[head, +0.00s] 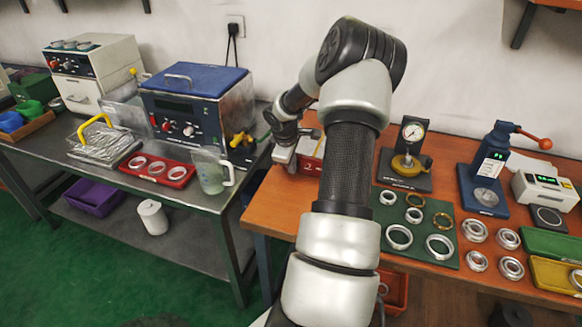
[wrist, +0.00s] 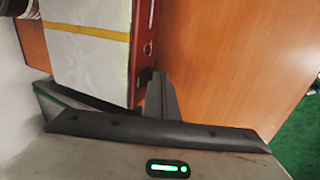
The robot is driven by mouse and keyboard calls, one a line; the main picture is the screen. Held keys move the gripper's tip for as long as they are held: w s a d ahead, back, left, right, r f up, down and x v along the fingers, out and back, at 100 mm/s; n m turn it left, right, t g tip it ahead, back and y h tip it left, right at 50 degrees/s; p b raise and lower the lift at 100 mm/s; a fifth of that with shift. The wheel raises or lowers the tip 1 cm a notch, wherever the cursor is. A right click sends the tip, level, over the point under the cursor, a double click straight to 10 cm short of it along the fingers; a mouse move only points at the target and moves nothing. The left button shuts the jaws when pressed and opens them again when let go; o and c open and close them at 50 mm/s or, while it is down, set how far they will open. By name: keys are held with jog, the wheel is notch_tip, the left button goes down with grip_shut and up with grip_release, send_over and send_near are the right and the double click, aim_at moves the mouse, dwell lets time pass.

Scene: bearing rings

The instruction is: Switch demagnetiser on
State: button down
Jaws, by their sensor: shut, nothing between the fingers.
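A box with a pale top, a yellow stripe and a red front face (wrist: 144,35) stands on the wooden bench; it appears to be the demagnetiser. In the head view only part of its red side (head: 311,167) shows, as my arm covers much of it. My gripper (wrist: 157,85) is shut and empty, its fingertips close beside the red face near the box's lower end in the wrist view. I cannot tell whether they touch it. In the head view the gripper (head: 285,156) is at the box's left. The switch's position cannot be made out.
A green mat (head: 418,260) with several rings, a dial gauge stand (head: 407,165), a blue press (head: 486,180) and a scale (head: 545,190) stand right of my arm. On the grey bench at left are a blue-lidded bath (head: 195,115), a red tray (head: 180,181) and a jug (head: 210,172).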

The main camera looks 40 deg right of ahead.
jog(key=shift+w+d+f+b, duration=0.1)
jog(key=shift+f+b, duration=0.35)
jog(key=shift+b, duration=0.75)
jog(key=shift+r+p, duration=0.4)
jog(key=shift+r, duration=0.1)
jog(key=shift+r+p, duration=0.7)
